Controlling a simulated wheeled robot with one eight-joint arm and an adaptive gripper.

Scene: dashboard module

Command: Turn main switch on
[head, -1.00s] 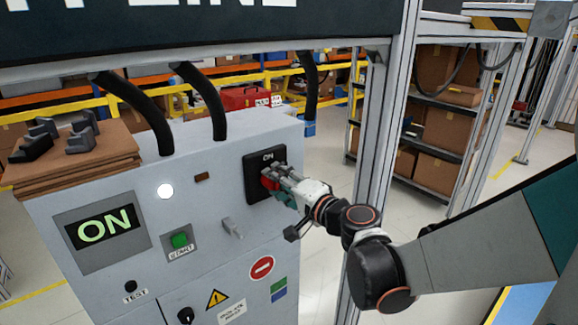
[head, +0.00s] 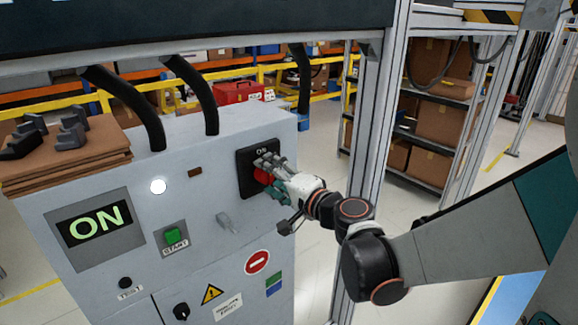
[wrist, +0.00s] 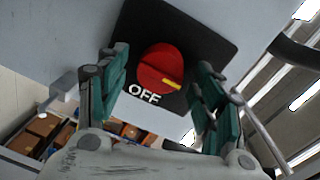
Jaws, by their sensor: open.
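The main switch is a red rotary knob (head: 262,175) on a black square plate (head: 246,190) on the grey cabinet's front; "ON" is printed above it. The wrist view shows the red knob (wrist: 158,66) nearly whole, its yellow mark at the lower right, and "OFF" on the plate below. The display (head: 95,222) reads "ON", and a white lamp (head: 158,187) is lit. My gripper (head: 266,172) is open in front of the knob. In the wrist view my gripper's green and grey fingers (wrist: 160,72) stand apart on either side of it; contact cannot be told.
A small grey lever (head: 227,222) and a green START button (head: 173,236) are left of my gripper. A metal frame post (head: 370,150) stands close to the right of the cabinet. Grey parts on cardboard (head: 65,160) lie on the cabinet's top left.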

